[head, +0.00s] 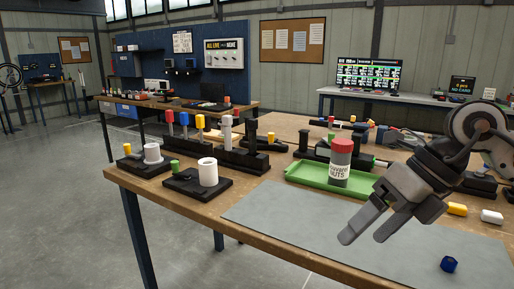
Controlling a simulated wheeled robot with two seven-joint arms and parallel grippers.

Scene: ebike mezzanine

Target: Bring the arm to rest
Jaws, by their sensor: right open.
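My right gripper (364,228) comes in from the right and hangs over the grey mat (290,222) on the workbench. Its two fingers are apart with nothing between them. A jar with a red lid (340,165) stands upright on the green tray (305,173), to the left of and behind my right gripper. My left gripper does not show.
Black holders with white cylinders (208,172) stand at the bench's left edge. A rack with coloured handles (232,155) stands behind them. Yellow (457,209) and white (491,216) pieces lie right of my gripper. The mat's left part is clear.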

